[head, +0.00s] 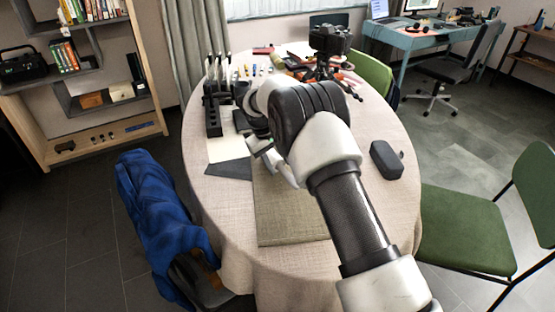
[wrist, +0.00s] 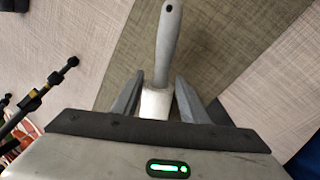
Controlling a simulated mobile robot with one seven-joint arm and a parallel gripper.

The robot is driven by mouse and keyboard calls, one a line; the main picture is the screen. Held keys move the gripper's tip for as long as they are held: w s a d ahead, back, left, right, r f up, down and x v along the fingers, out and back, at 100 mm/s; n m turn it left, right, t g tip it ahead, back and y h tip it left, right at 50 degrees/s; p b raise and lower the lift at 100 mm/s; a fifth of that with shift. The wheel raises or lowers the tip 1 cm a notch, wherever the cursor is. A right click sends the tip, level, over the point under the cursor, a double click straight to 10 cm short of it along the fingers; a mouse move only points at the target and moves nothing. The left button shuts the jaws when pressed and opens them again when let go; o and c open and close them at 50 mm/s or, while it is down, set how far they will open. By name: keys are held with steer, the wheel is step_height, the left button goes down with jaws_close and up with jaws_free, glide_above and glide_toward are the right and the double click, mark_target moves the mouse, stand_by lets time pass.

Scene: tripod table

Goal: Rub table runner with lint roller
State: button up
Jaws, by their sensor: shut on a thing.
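The table runner (head: 291,217) is a flat olive-grey woven strip on the round table, partly hidden by my arm in the head view. It also shows in the wrist view (wrist: 207,45) as a darker diagonal band. The lint roller (wrist: 168,45) has a grey handle with a dark hole at its end and a white roller part. My gripper (wrist: 159,76) is shut on the lint roller, with the white part between the fingers and the handle pointing away beyond them. The roller is over the runner; whether it touches cannot be told.
The table (head: 228,205) has a beige cloth. A camera on a small tripod (head: 328,52) stands at the back. A black rack (head: 213,105) is at the left, a dark grey case (head: 386,159) at the right. Green chairs (head: 465,230) and a blue jacket (head: 155,210) are beside the table.

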steer(key=shift+s+d+f, duration=0.1)
steer(key=shift+s+d, duration=0.05)
steer(key=shift+s, duration=0.65)
steer(key=shift+s+d, duration=0.2)
steer(key=shift+s, duration=0.55)
steer(key=shift+s+d+f, duration=0.1)
steer(key=shift+s+d, duration=0.05)
steer(key=shift+s, duration=0.65)
steer(key=shift+s+d+r+b, duration=0.1)
steer(key=shift+s+d+b, duration=0.15)
steer(key=shift+s, duration=0.65)
steer(key=shift+s+d+b, duration=0.15)
steer(key=shift+s+d, duration=0.05)
steer(key=shift+s, duration=0.7)
step_height(320, 180, up, 6)
steer(key=p, duration=0.3)
steer(key=shift+w+p, duration=0.15)
steer(key=shift+p, duration=0.2)
steer(key=shift+r, duration=0.15)
step_height(320, 180, up, 3)
steer(key=shift+f+p, duration=0.1)
steer(key=shift+p, duration=0.85)
